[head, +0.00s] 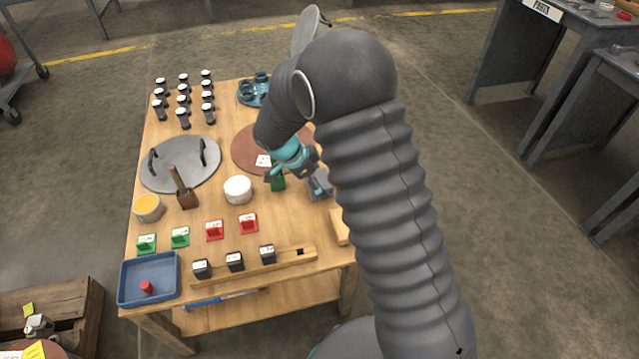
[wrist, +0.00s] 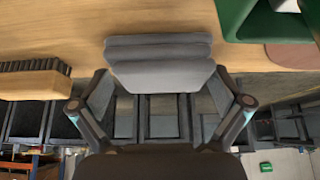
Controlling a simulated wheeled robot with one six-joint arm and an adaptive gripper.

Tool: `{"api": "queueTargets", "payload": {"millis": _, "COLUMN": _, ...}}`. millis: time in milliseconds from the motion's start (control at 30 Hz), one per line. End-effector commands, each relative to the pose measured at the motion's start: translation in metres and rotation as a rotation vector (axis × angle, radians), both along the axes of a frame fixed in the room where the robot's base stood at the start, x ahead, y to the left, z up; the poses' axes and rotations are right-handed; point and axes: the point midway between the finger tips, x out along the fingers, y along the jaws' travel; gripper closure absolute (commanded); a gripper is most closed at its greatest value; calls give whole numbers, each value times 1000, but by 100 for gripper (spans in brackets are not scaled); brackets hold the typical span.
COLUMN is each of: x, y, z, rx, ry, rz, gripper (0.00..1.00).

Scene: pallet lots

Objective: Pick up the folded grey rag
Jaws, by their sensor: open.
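The folded grey rag (wrist: 160,60) lies on the wooden table top near its edge, in the upper middle of the wrist view. It shows as a stack of soft layers. My gripper (wrist: 161,82) is open, with one finger at each side of the rag's near part. I cannot tell whether the fingers touch it. In the head view my gripper (head: 318,184) is over the right side of the table, and I cannot tell the rag apart from its grey parts there.
A wooden brush (wrist: 35,80) with dark bristles lies left of the rag in the wrist view. A green holder (wrist: 265,22) stands close on the right. The table (head: 215,268) also holds a white round container (head: 237,190), a grey lid (head: 180,165) and a blue tray (head: 150,278).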

Motion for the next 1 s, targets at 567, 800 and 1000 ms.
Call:
{"api": "queueTargets", "payload": {"millis": 567, "x": 0, "y": 0, "z": 1, "rx": 0, "ry": 0, "rz": 0, "gripper": 41}}
{"api": "queueTargets", "payload": {"millis": 800, "x": 1, "y": 0, "z": 17, "rx": 1, "ry": -4, "rz": -1, "gripper": 41}}
{"api": "queueTargets", "payload": {"millis": 1000, "x": -7, "y": -3, "z": 47, "rx": 1, "ry": -2, "rz": 0, "gripper": 41}}
